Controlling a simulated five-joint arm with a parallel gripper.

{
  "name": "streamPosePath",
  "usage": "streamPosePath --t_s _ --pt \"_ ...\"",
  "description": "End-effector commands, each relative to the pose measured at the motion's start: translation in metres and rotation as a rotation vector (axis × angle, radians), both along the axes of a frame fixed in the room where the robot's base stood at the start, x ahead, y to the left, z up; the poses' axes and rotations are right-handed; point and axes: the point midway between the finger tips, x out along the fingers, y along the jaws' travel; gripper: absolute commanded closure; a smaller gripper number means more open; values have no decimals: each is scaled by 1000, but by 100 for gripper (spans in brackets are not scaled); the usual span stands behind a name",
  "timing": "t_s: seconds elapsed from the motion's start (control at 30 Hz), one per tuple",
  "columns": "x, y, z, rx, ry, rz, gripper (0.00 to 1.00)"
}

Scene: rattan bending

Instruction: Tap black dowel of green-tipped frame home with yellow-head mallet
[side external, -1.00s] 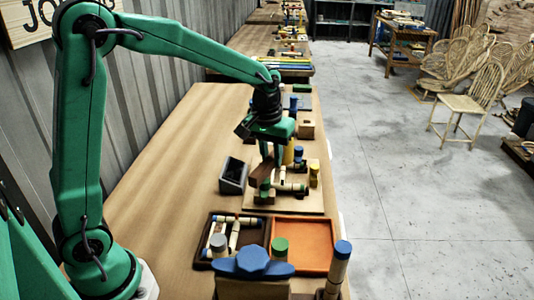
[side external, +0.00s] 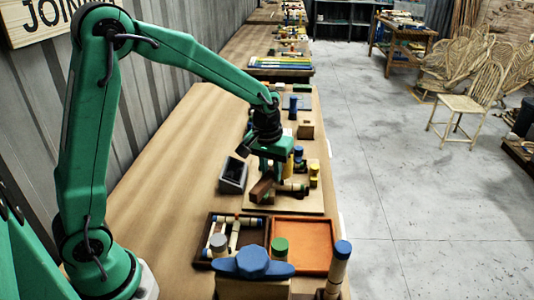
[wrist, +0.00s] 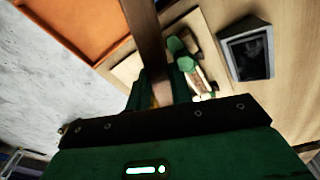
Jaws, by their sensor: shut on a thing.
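My gripper (side external: 270,182) is shut on the brown handle of the mallet, low over the work board. In the wrist view the handle (wrist: 148,40) runs between my fingers (wrist: 160,88). A yellow part, apparently the mallet head (side external: 289,163), shows beside the fingers in the side view. The green-tipped frame, with cream rods (side external: 292,187), lies on the board below, partly hidden by the handle; its green end (wrist: 176,45) shows in the wrist view. The black dowel cannot be made out clearly. I cannot tell whether the mallet touches the frame.
A dark open box (side external: 233,175) stands left of the board (side external: 297,206). A yellow-topped post (side external: 314,170) stands at the right. In front are an orange tray (side external: 303,246), a dark tray (side external: 210,226) with a frame, and blue- and green-topped pieces. Bare table lies to the left.

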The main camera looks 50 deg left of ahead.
Motion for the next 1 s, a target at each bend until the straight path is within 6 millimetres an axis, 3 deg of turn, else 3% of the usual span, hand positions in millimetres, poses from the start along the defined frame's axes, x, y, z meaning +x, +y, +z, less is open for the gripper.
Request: streamPosePath --t_s 0.27,1.0 --pt "0 0 -22 0 0 0 100" --pt "0 3 8 1 -4 0 100"
